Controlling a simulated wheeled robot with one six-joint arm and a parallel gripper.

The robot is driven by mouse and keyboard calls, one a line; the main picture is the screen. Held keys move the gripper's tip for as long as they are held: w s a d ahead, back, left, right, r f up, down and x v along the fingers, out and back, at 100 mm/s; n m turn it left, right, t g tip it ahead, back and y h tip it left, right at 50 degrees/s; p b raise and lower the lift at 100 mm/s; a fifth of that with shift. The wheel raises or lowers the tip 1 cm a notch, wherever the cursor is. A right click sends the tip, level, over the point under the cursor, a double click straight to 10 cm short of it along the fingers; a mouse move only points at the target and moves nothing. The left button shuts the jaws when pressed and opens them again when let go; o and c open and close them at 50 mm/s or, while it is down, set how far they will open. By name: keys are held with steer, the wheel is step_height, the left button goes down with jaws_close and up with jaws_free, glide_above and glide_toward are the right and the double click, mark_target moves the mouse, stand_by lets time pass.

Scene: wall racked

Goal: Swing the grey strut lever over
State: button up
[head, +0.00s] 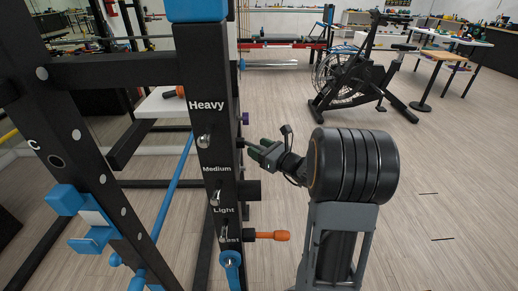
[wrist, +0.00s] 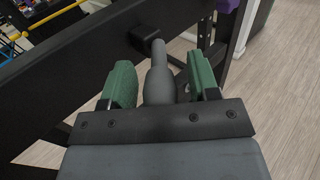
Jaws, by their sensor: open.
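The grey strut lever (wrist: 159,84) shows in the wrist view as a rounded grey handle with a thinner tip, close to a black block (wrist: 143,38) on the dark post. My gripper (wrist: 163,82) is open, with one green finger on each side of the lever. Small gaps show between the lever and the fingers; I cannot tell whether either touches. In the head view my gripper (head: 256,148) is at the right side of the labelled post, between the "Heavy" and "Medium" labels. There the lever is too small and covered to make out clearly.
The black post (head: 217,165) carries several metal pins. An orange handle (head: 272,236) sticks out to the right lower down, and a purple knob (head: 244,118) sits above my gripper. A blue bar (head: 175,190) slants behind the post. An exercise bike (head: 360,75) stands further back; the floor between is clear.

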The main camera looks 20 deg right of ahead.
steer(key=shift+w+a, duration=0.1)
steer(key=shift+w, duration=0.05)
jaws_close()
stand_by(0.5)
